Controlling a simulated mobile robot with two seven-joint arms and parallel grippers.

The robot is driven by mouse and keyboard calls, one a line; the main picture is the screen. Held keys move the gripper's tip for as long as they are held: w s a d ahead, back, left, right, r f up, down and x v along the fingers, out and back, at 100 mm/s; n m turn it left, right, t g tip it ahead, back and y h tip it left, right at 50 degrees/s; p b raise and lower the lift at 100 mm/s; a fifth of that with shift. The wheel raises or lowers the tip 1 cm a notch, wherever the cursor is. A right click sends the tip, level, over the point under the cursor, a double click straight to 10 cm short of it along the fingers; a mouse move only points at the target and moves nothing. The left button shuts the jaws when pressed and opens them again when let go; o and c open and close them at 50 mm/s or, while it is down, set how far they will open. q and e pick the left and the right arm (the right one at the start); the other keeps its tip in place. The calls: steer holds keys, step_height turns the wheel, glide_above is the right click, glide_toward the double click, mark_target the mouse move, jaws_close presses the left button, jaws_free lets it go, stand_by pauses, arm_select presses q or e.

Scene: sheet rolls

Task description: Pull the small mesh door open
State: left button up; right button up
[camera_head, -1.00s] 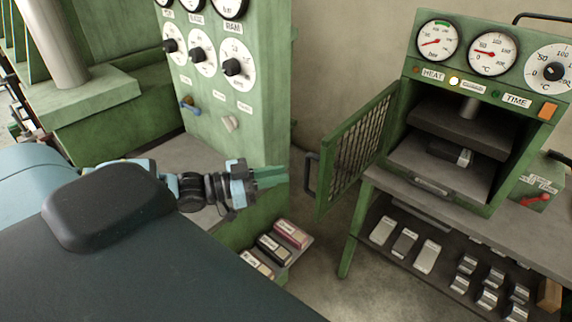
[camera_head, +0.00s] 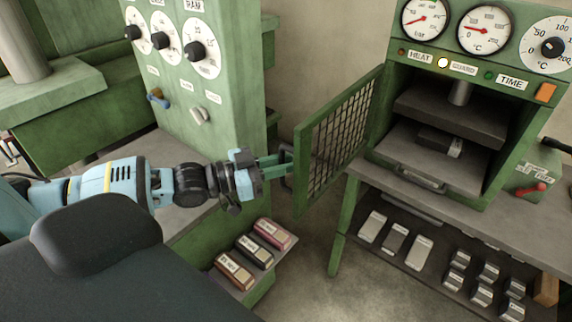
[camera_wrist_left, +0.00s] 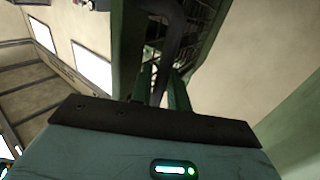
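The small mesh door (camera_head: 335,145) has a green frame and stands swung out from the left side of the green press oven. Its dark bar handle (camera_head: 287,178) is on the free left edge. My left gripper (camera_head: 280,164) is at that handle, its two green fingers apart. In the left wrist view, the dark handle (camera_wrist_left: 172,45) runs down between the fingers (camera_wrist_left: 160,90), with the mesh behind it. The fingers do not look closed on it, though contact is hard to tell. My right gripper is not in view.
The oven chamber (camera_head: 440,150) holds a dark block on its lower plate. A bench shelf (camera_head: 370,262) below carries several metal pieces. A green cabinet with dials (camera_head: 200,90) stands to the left. Labelled boxes (camera_head: 255,250) lie on a low ledge under my left arm.

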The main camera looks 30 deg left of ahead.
arm_select(q)
steer(key=shift+d, duration=0.1)
jaws_close()
